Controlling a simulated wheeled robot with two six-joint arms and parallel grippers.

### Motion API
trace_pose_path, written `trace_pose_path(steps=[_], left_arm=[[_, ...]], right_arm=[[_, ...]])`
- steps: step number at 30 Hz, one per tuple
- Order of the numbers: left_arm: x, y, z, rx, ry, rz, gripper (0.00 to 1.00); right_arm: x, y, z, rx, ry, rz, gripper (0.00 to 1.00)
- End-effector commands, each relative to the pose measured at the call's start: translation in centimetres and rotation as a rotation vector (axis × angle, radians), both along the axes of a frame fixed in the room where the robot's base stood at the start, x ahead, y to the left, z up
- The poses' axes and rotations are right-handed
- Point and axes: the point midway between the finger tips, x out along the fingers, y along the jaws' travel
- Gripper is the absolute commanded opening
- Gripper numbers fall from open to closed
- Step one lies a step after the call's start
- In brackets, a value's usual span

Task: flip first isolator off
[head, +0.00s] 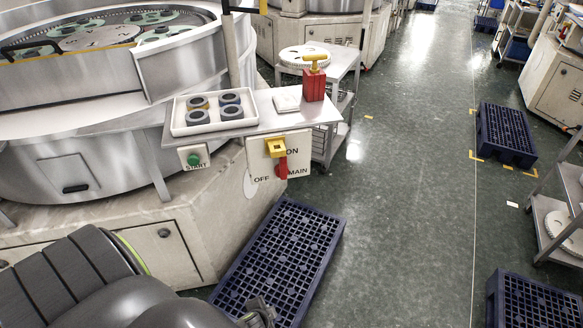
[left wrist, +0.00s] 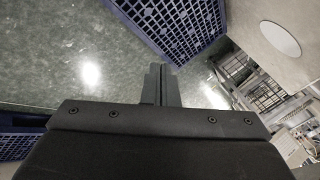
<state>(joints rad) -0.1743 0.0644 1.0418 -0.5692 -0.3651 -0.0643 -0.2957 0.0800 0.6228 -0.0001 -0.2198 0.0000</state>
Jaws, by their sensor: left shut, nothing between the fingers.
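The isolator is a white panel (head: 258,160) on the front of the machine's side shelf, marked ON, OFF and MAIN. It has a yellow block (head: 275,148) with a red handle (head: 282,169) below it. The handle hangs roughly downward, between the OFF and MAIN lettering; its exact setting is hard to tell. My left gripper (head: 262,311) is low at the bottom of the head view, below and apart from the panel. In the left wrist view its fingers (left wrist: 160,80) are together and empty, and the isolator does not show. My right gripper is not in view.
A green START button (head: 194,159) sits left of the isolator. Above are a white tray (head: 178,128) of dark rings and a red can (head: 314,86) on the shelf. A blue pallet (head: 277,250) lies on the floor below.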

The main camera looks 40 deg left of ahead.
Motion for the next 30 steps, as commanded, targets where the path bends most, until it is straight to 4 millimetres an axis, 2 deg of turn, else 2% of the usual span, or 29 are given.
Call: trace_pose_path(steps=[1,2,3,5,6,9,12,15,18,20,30], left_arm=[[4.3,0.3,3.4,0.087,-0.073,-0.062,0.00],[6.6,0.5,5.5,0.145,-0.115,-0.097,0.00],[9.3,0.8,8.5,0.225,-0.167,-0.135,0.00],[12.8,1.1,13.2,0.350,-0.243,-0.179,0.00],[14.8,1.4,16.4,0.429,-0.292,-0.198,0.00],[18.3,1.8,23.9,0.616,-0.398,-0.217,0.00],[20.1,2.1,29.9,0.760,-0.475,-0.211,0.00],[20.7,2.2,33.8,0.854,-0.522,-0.196,0.00],[20.9,2.2,35.7,0.901,-0.543,-0.187,0.00],[21.0,2.2,36.2,0.911,-0.548,-0.184,0.00],[21.0,2.2,36.1,0.911,-0.548,-0.185,0.00]], right_arm=[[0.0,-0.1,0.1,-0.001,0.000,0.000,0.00],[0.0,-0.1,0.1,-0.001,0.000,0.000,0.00],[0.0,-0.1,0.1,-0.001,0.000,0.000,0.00],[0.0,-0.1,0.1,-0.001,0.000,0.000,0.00],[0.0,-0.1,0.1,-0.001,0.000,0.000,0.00],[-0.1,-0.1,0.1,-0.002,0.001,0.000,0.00],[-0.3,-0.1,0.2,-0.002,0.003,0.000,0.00],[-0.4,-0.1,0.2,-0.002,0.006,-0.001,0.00],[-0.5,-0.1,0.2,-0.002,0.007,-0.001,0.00],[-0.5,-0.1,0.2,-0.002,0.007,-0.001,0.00],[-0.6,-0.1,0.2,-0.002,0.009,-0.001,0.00]])
